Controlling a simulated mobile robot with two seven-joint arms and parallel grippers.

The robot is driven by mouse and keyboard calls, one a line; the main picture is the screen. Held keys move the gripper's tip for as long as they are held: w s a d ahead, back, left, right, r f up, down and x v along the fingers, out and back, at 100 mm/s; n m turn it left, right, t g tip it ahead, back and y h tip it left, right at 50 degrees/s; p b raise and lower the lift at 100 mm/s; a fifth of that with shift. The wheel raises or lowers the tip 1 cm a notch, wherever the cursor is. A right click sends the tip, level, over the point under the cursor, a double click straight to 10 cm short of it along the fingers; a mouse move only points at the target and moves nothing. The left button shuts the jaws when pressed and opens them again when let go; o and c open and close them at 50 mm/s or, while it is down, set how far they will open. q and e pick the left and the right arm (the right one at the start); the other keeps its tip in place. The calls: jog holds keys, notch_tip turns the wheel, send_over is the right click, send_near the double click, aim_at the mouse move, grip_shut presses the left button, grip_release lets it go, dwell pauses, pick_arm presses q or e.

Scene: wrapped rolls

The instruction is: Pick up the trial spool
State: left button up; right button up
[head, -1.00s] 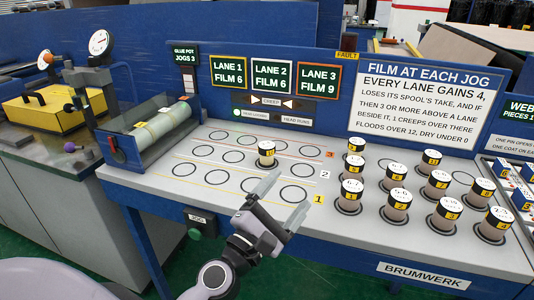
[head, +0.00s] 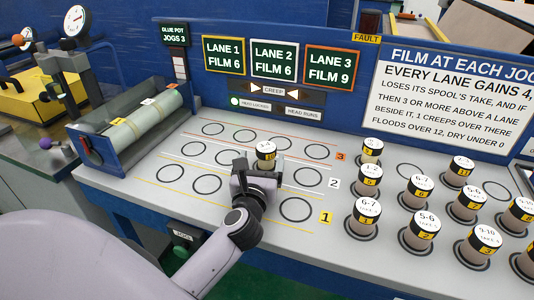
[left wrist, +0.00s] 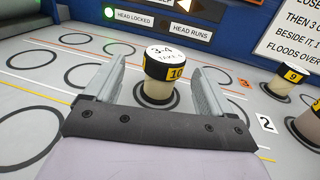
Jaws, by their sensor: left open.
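One spool stands upright alone among the ringed spots of the lanes, and I take it as the trial spool (head: 265,152). It is pale with a black and yellow band marked 10 and a white top reading 3-4; it also shows in the left wrist view (left wrist: 160,72). My left gripper (head: 260,161) is open right at this spool, low over the bench. In the left wrist view its two fingers (left wrist: 158,78) stand either side of the spool with gaps visible on both sides. The gripper hides the spool's lower part in the head view. My right gripper is not in view.
Several similar banded spools (head: 419,187) stand in rings to the right. A glue roller unit (head: 145,120) sits at the bench's left end. A blue panel with lane film signs (head: 274,60) rises behind. Empty rings (head: 297,209) surround the lone spool.

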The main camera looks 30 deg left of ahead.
aim_at(268, 142)
pick_arm(q)
jog(key=w, duration=0.1)
jog(key=w+a, duration=0.1)
jog(key=w, duration=0.1)
jog(key=w+r, duration=0.1)
jog(key=shift+w+a+r+p, duration=0.1)
jog(key=shift+w+a+p, duration=0.15)
jog(key=shift+w+p, duration=0.1)
jog(key=shift+w+a, duration=0.25)
jog(key=shift+w, duration=0.25)
jog(key=c, duration=1.1)
